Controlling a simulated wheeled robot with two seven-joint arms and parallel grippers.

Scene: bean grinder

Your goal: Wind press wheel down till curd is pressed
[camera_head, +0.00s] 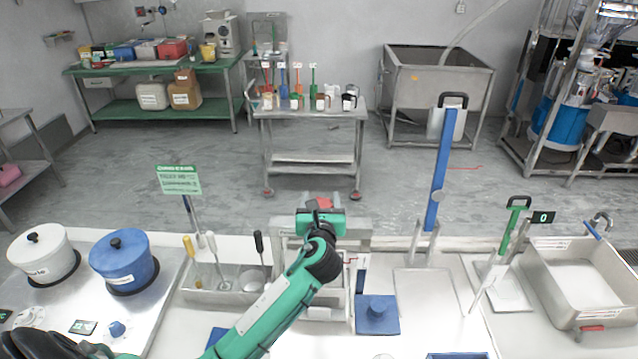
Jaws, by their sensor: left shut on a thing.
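A grey metal frame (357,236), which looks like the press, stands at the middle of the worktop. My left arm reaches up to it from the lower left. My left gripper (320,212) is at the top of the frame, shut on a small red part (324,203) that may be the press wheel. The wrist and forearm hide most of the frame, and the curd cannot be seen. My right gripper is out of view.
A tray of utensils (225,291) and a blue lidded pot (124,264) are to the left. A tall blue upright (440,170) and a steel sink (583,280) are to the right.

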